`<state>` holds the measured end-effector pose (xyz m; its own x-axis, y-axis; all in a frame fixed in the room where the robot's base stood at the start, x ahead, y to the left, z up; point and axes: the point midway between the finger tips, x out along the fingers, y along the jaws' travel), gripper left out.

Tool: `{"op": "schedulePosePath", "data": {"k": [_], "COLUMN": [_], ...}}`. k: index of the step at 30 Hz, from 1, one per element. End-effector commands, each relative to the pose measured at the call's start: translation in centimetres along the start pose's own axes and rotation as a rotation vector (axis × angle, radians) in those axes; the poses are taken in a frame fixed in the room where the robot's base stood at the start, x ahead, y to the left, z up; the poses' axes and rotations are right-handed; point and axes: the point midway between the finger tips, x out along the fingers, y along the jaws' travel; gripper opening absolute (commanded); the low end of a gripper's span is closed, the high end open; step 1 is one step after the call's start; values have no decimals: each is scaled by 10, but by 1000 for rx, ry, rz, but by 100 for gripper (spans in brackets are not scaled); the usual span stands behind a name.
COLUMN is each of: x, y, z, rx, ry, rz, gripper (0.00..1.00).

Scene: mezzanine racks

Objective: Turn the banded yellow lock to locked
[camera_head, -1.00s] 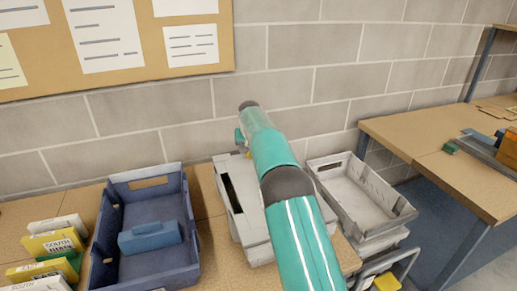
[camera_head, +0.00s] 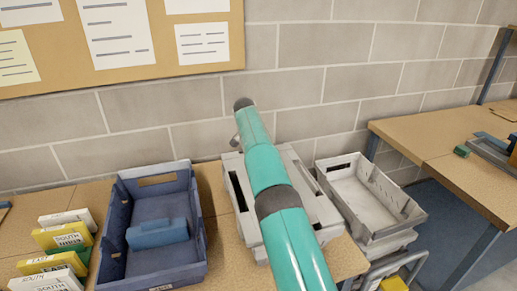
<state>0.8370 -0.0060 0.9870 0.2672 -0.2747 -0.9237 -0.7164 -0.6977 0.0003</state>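No banded yellow lock can be made out in this view. My teal arm reaches forward over the table and covers much of a light grey box (camera_head: 317,203) with dark slots. The end of my arm is near the wall side of that box. A small grey part shows beside the arm's far end, but I cannot make out gripper fingers. Whatever lies behind the arm is hidden.
A dark blue tote (camera_head: 183,270) holding a blue block (camera_head: 158,234) stands left of the grey box. Labelled yellow and white boxes (camera_head: 62,237) stand at far left. An empty grey crate (camera_head: 366,208) is at right, beside another bench (camera_head: 455,175). A block wall rises behind.

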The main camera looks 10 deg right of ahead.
Motion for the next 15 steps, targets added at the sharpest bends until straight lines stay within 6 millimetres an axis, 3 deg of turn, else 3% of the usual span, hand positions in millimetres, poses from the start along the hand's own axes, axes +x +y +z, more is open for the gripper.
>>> {"op": "schedulePosePath", "data": {"k": [14, 15], "x": [0, 0], "y": [0, 0], "z": [0, 0], "rx": [13, 13], "ry": [-1, -1], "rz": [4, 4], "gripper": [13, 56]}}
